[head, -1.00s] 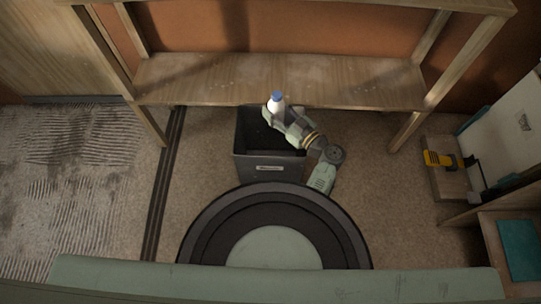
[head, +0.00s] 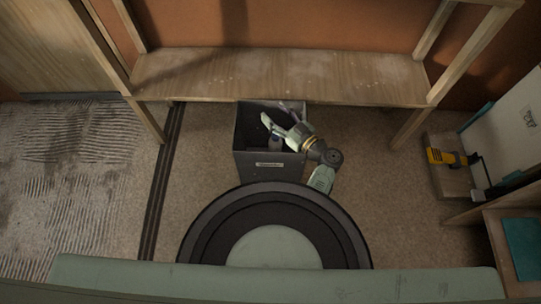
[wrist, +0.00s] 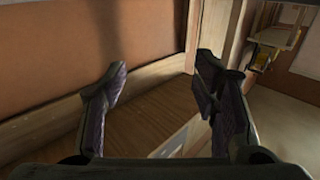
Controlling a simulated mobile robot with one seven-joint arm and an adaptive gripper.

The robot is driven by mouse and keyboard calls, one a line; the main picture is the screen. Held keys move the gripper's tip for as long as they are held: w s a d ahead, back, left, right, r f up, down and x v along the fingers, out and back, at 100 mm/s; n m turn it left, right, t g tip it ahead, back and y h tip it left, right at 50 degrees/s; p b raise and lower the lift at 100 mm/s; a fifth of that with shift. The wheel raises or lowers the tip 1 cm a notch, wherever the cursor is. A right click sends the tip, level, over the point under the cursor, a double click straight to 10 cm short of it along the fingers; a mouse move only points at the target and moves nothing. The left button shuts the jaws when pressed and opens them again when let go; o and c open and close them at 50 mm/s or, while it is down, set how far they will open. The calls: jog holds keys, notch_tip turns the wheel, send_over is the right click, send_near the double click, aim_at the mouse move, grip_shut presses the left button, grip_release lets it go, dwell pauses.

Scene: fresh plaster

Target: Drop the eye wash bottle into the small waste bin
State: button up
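The small waste bin (head: 246,162) is a dark grey open box with a pale label on its front, standing on the floor at the front edge of the wooden bench. The eye wash bottle (head: 275,143) shows as a small pale and blue shape inside the bin, below my gripper and partly hidden by it. My gripper (head: 278,116) is over the bin's opening with its fingers spread apart. In the wrist view my gripper (wrist: 160,85) is also open, with nothing between its fingers.
The wooden bench (head: 340,82) runs behind the bin. A yellow tool (head: 446,157) lies on a low wooden block at the right. Ridged plaster (head: 70,160) covers the floor at the left. The floor right of the bin is clear.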

jog(key=shift+o, duration=0.9)
notch_tip(320, 180, up, 10)
dwell(0.3)
